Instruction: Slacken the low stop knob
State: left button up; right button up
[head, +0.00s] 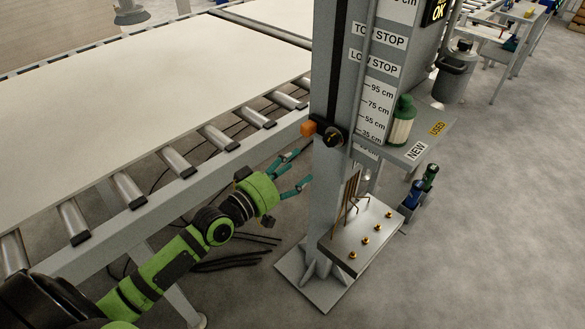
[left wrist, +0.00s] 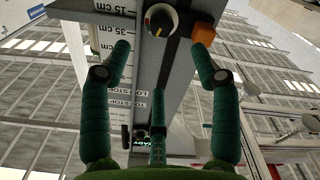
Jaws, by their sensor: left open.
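The low stop knob (head: 332,137) is black and round, on the front of the grey column (head: 333,90), near the 35 cm mark. An orange block (head: 308,128) sits beside it. In the left wrist view the knob (left wrist: 161,20) shows a pale pointer and stands at the top edge, with the orange block (left wrist: 204,33) to its right. My left gripper (head: 300,168) is open and empty, its green fingers just left of the column and below the knob. In the left wrist view its fingers (left wrist: 162,45) spread toward the knob, apart from it. My right gripper is not in view.
A roller conveyor (head: 185,172) with a large pale sheet (head: 150,75) runs along the left. A shelf (head: 435,135) with a green-capped jar (head: 401,122) juts right from the column. A metal plate with pegs (head: 362,240) sits low in front.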

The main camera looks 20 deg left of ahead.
aim_at(327, 141)
pick_arm(q)
jog(key=w+d+m+b, duration=0.1)
jog(key=w+m, duration=0.2)
jog(key=w+d+m+b, duration=0.1)
jog(key=w+m+b, duration=0.1)
jog(key=w+m, duration=0.1)
jog(key=w+d+m+b, duration=0.1)
jog(key=w+m, duration=0.2)
jog(key=w, duration=0.2)
jog(key=shift+d+r+b, duration=0.25)
jog(key=shift+d+b, duration=0.05)
jog(key=shift+d, duration=0.05)
jog(key=c, duration=1.1)
